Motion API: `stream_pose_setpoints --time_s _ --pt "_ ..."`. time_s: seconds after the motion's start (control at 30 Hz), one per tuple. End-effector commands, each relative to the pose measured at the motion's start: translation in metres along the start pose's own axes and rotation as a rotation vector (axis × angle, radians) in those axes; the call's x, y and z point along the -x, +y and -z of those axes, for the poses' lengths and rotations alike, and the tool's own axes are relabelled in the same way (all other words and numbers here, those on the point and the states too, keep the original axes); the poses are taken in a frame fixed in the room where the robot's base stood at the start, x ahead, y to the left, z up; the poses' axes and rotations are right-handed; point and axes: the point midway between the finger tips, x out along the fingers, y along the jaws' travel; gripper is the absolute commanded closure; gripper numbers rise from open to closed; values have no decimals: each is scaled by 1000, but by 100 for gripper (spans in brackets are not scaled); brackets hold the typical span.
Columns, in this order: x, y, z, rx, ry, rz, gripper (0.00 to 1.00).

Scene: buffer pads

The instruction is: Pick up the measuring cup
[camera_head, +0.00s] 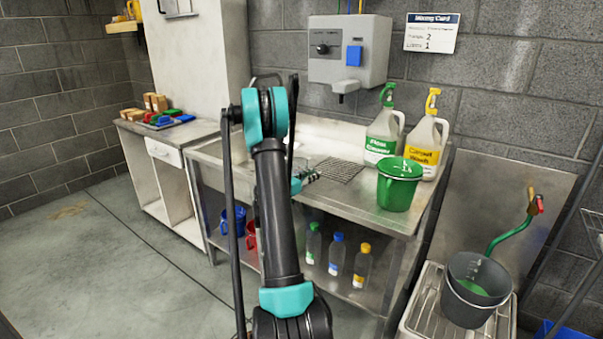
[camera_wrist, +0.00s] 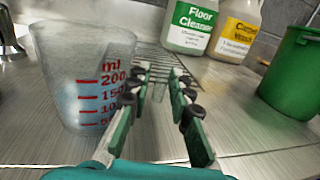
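The measuring cup (camera_wrist: 85,85) is clear plastic with red ml markings. It stands upright on the metal counter, at the left of the wrist view. My gripper (camera_wrist: 163,85) is open and empty, its two fingers spread and pointing forward over the counter. The cup is to the left of the left finger, not between the fingers; I cannot tell whether they touch. In the head view my gripper (camera_head: 306,177) is low over the counter, partly behind my arm, and the cup is hard to make out there.
A wire rack (camera_head: 338,170) lies ahead of the fingers. A green bucket (camera_head: 400,186) stands to the right. The Floor Cleaner jug (camera_head: 383,138) and Carpet Wash jug (camera_head: 426,145) stand at the back. A grey dispenser (camera_head: 348,50) hangs above the counter. Several bottles stand on the shelf below.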

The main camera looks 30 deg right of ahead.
Motion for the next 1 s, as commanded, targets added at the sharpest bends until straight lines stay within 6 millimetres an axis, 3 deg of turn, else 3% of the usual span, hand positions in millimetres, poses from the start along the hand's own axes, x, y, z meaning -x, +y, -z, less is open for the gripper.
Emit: stream_pose_setpoints --time_s 0.07,0.2,1.0 --pt "0 0 0 0 0 0 82" --pt "0 0 0 0 0 0 99" --pt "0 0 -8 0 0 0 100"
